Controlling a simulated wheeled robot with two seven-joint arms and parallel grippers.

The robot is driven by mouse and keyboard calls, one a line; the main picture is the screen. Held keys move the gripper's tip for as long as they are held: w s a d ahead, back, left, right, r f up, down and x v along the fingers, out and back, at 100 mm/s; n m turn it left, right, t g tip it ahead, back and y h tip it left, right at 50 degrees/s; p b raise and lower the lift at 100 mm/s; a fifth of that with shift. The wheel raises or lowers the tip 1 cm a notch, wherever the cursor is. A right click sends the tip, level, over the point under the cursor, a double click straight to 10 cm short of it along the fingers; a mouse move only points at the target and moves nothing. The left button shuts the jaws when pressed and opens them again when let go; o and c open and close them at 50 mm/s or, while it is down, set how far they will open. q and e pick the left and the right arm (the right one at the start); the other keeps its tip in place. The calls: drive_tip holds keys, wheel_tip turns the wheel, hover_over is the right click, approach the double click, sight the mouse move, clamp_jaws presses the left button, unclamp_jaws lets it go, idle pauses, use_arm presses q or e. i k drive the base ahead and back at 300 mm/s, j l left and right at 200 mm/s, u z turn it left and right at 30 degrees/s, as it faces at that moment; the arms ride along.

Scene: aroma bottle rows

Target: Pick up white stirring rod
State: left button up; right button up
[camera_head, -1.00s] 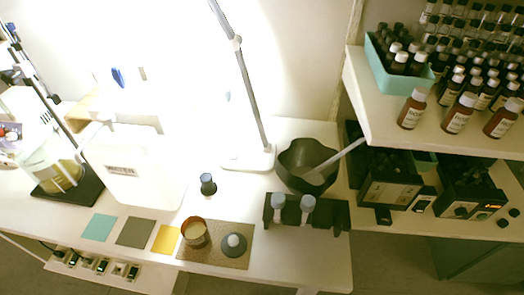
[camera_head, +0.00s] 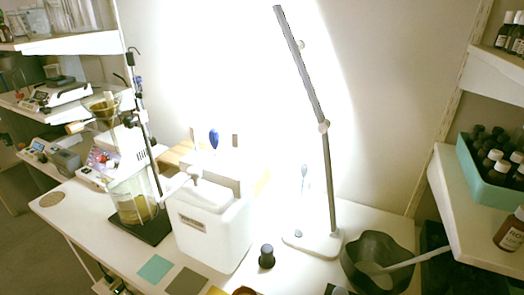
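A white rod (camera_head: 418,258) leans in a dark grey bowl (camera_head: 352,262) at the lower right of the head view. Its lower end is inside the bowl and its upper end sticks out over the rim to the right. The bowl stands on the white table (camera_head: 310,269), near the lamp base. Neither of my grippers is in view.
A lamp (camera_head: 327,170) stands left of the bowl. Further left are a white container (camera_head: 212,232), a small dark-capped bottle (camera_head: 266,257) and a beaker (camera_head: 132,203) on a stand. A shelf (camera_head: 452,215) with a teal crate (camera_head: 466,170) and brown bottles overhangs at right.

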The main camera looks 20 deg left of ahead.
sight(235, 134)
drive_tip(key=u, duration=0.95)
